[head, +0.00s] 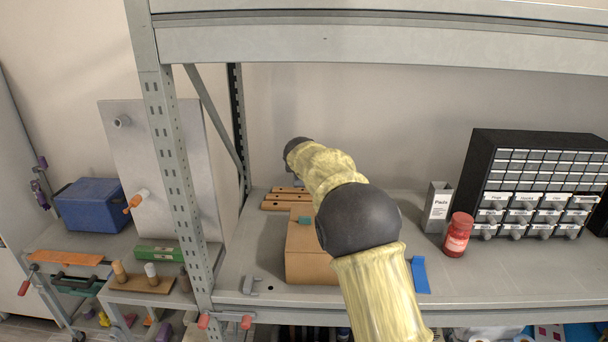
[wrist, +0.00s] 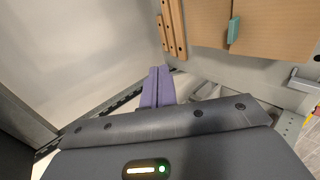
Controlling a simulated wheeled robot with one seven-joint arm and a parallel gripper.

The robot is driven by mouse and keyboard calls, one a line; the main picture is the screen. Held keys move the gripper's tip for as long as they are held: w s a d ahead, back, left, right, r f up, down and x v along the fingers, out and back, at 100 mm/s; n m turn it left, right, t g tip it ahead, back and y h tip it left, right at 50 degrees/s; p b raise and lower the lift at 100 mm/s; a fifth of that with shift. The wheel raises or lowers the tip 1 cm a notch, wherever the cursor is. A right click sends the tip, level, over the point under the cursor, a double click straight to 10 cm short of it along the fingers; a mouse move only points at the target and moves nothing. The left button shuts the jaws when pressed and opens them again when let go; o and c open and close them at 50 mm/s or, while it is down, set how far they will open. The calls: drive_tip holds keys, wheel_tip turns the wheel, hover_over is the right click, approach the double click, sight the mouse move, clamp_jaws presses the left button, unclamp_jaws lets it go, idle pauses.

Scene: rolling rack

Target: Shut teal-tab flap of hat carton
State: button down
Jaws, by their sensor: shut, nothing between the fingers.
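The hat carton (head: 310,268) is a brown cardboard box on the shelf, partly hidden behind my arm in the head view. Its teal tab (head: 305,219) shows at the top, beside my dark arm joint. In the wrist view the carton's cardboard (wrist: 275,28) fills the upper right, with the teal tab (wrist: 234,30) on an edge between two panels. I cannot tell how far the flap stands open. My gripper's purple fingers (wrist: 157,88) are together and empty, left of and apart from the carton. The fingers are hidden in the head view.
Wooden slats with holes (head: 285,198) lie behind the carton. A rack post (head: 170,150) stands left. A red jar (head: 457,235) and drawer cabinet (head: 535,180) stand right.

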drive_tip(key=s+d+f+m+g+b, duration=0.15)
drive_tip(key=s+d+f+m, duration=0.3)
drive_tip(key=s, duration=0.45)
drive_tip(key=s+d+f+m+g, duration=0.2)
drive_tip(key=s+d+f+m, duration=0.3)
drive_tip(key=s, duration=0.4)
drive_tip(key=s+d+f+m+g, duration=0.2)
drive_tip(key=s+d+f+m, duration=0.1)
drive_tip(key=s+d, duration=0.5)
drive_tip(key=s+f+m+g, duration=0.1)
drive_tip(key=s+f+m, duration=0.1)
drive_tip(key=s, duration=0.6)
drive_tip(key=s+d+f+m+g+b, duration=0.1)
drive_tip(key=s+f+m, duration=0.1)
drive_tip(key=s, duration=0.7)
drive_tip(key=shift+f+m, duration=0.4)
drive_tip(key=shift+m, duration=0.25)
drive_tip(key=shift+w, duration=0.15)
